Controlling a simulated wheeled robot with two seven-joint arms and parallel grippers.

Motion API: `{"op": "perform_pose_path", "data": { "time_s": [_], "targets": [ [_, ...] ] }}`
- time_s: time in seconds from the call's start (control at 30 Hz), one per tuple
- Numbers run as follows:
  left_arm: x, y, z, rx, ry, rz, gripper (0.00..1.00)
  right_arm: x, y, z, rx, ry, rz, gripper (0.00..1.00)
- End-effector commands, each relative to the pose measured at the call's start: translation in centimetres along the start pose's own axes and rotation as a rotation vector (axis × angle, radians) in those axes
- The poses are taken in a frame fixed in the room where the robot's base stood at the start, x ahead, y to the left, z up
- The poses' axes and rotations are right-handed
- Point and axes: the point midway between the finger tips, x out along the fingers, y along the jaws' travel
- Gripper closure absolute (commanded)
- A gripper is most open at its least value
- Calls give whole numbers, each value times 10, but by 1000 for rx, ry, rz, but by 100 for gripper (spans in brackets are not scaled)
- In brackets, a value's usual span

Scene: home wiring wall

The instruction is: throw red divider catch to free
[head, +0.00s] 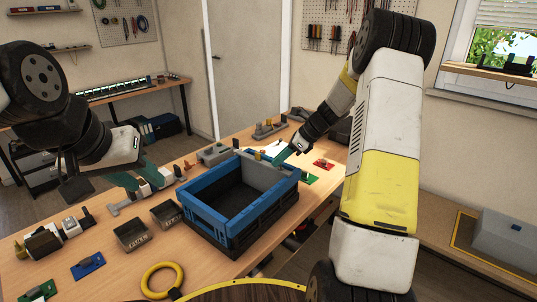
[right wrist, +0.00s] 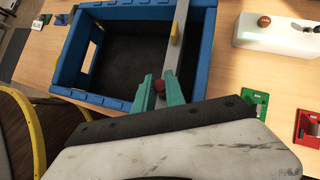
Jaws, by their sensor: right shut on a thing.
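A blue crate (head: 205,222) with a dark inside stands on the workbench. A grey divider bar (right wrist: 182,50) runs along its one side, and it also shows in the head view (head: 262,174). The red divider catch (right wrist: 160,86) is a small red-brown knob at the bar's near end, between the teal fingertips of my right gripper (right wrist: 160,90), which is shut on it. In the head view my right gripper (head: 285,154) hides this catch. A yellow catch (right wrist: 176,33) sits further along the bar. My left gripper (head: 140,180) hangs left of the crate; its finger gap is unclear.
Two small dark bins (head: 132,235) stand left of the crate. A yellow ring (head: 162,280) lies at the front. A green plate (head: 308,177) and a red plate (head: 323,163) lie right of the crate. A white box with a red button (right wrist: 270,32) stands beyond it.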

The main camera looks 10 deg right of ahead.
Motion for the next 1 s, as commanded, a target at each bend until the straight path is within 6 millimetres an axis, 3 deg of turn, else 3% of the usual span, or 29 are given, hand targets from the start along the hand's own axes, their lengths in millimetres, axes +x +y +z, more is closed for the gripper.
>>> {"op": "perform_pose_path", "data": {
  "time_s": [0.5, 1.0],
  "targets": [
    [0, 0, 0, 0, 0, 0, 64, -10, 7, -16, -121, -418, -113, 100],
    [0, 0, 0, 0, 0, 0, 64, -11, 10, -22, -184, -591, -160, 100]
  ]
}}
